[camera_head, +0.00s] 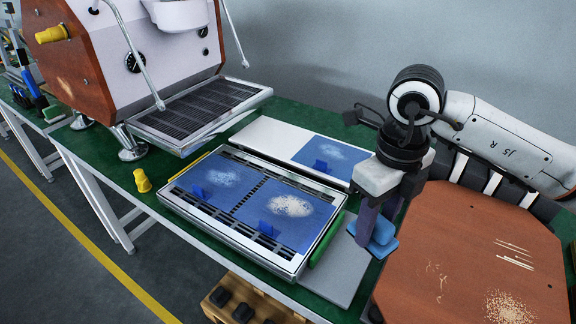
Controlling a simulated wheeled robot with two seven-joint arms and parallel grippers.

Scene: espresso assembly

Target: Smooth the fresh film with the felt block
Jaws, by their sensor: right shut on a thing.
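My right gripper (372,222) is shut on a light blue block (384,238), probably the felt block, and holds it right of the slotted metal tray (171,204). Two square blue films lie on this tray, a left one (203,200) and a right one (318,212), each with a pale speckled patch and a darker blue tab. A third blue film (343,170) with a similar patch and tab lies on the white panel (262,138) behind. I cannot tell which film is the fresh one. The block appears apart from the films. My left gripper is out of view.
The espresso machine (95,55) stands at the back left. A brown panel (460,250) with pale scratches fills the right. A green bar (327,240) and grey plate (347,268) lie beside the tray. A wooden holder (222,313) is in front; a yellow knob (142,180) stands left.

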